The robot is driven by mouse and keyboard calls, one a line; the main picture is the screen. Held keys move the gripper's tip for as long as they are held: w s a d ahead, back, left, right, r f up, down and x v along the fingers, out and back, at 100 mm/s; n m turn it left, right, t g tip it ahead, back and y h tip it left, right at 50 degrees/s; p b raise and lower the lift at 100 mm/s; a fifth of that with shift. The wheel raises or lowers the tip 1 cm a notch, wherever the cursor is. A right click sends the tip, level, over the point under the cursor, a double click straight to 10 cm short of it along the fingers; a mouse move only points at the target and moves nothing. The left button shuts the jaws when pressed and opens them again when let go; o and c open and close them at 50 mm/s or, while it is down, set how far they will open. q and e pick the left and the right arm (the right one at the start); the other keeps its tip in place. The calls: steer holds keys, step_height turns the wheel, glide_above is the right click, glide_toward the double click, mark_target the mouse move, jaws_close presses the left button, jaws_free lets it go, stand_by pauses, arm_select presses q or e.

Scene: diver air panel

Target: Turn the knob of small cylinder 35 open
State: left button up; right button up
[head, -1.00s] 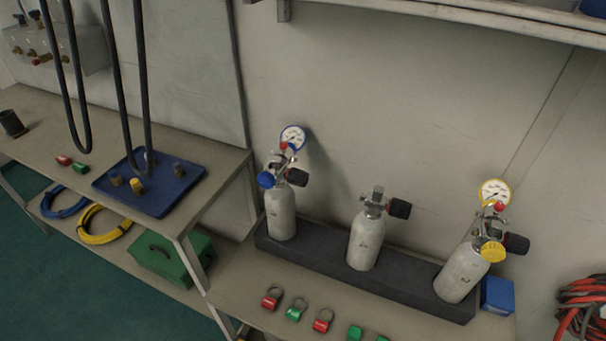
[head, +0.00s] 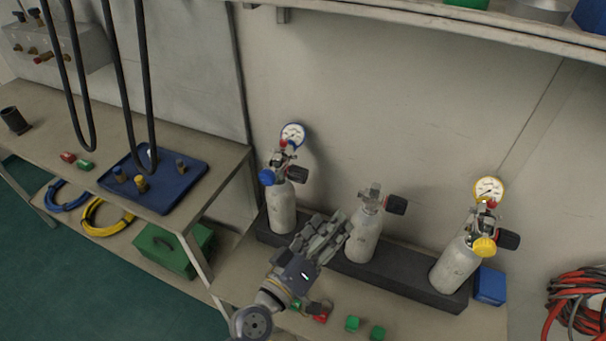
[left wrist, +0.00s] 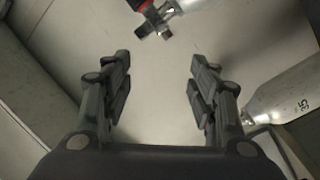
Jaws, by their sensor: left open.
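Three small white cylinders stand in a dark rack. The left one (head: 282,207) carries a gauge and a blue cap, with a black knob (head: 298,175) on its right. The middle one (head: 364,236) has a bare valve and a black knob. The right one (head: 455,266) has a gauge and a yellow cap. In the left wrist view a cylinder marked 35 (left wrist: 290,95) lies at the right; its place fits the left cylinder, and its knob is hidden. My left gripper (head: 335,228) is open and empty, between the left and middle cylinders. My right gripper is out of view.
The dark rack (head: 400,283) runs along the wall. A blue box (head: 490,286) sits right of the rack. A blue tray (head: 172,195) and hanging black hoses are at the left.

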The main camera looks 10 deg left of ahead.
arm_select(q)
steer(key=w+a+r+n+t+y, duration=0.3)
steer(key=w+r+n+y, duration=0.1)
steer(key=n, duration=0.3)
steer(key=n+g+y, duration=0.2)
steer(key=n+y, duration=0.5)
glide_toward(303, 182)
steer(key=w, duration=0.8)
steer(key=w+a+f, duration=0.1)
steer(key=w, duration=0.3)
steer(key=shift+a+p, duration=0.1)
steer(key=shift+p, duration=0.3)
steer(key=c, duration=1.1)
